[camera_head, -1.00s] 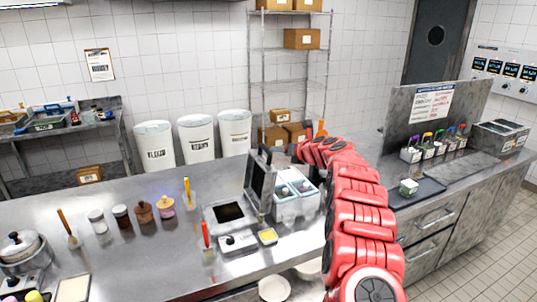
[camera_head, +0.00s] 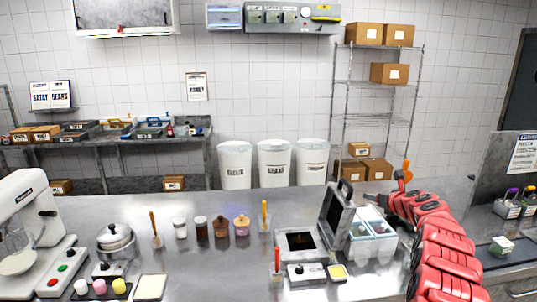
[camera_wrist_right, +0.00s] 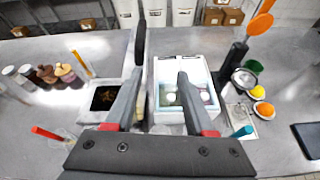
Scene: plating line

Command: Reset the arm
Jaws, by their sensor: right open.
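My right arm (camera_head: 436,235) is red and reaches in from the lower right in the head view, ending beside the white two-part container (camera_head: 372,247). My right gripper (camera_wrist_right: 161,75) shows in the right wrist view with its two grey fingers apart and nothing between them. It is above the counter, over the near side of the white container (camera_wrist_right: 160,108), whose compartments hold small items. My left arm and gripper are in neither view.
Jars (camera_head: 221,227), a pot (camera_head: 117,242) and a white mixer (camera_head: 25,225) stand further left. In the wrist view, an orange utensil (camera_wrist_right: 258,27) and small bowls (camera_wrist_right: 258,93) lie right. Counter between pot and cooker is partly clear.

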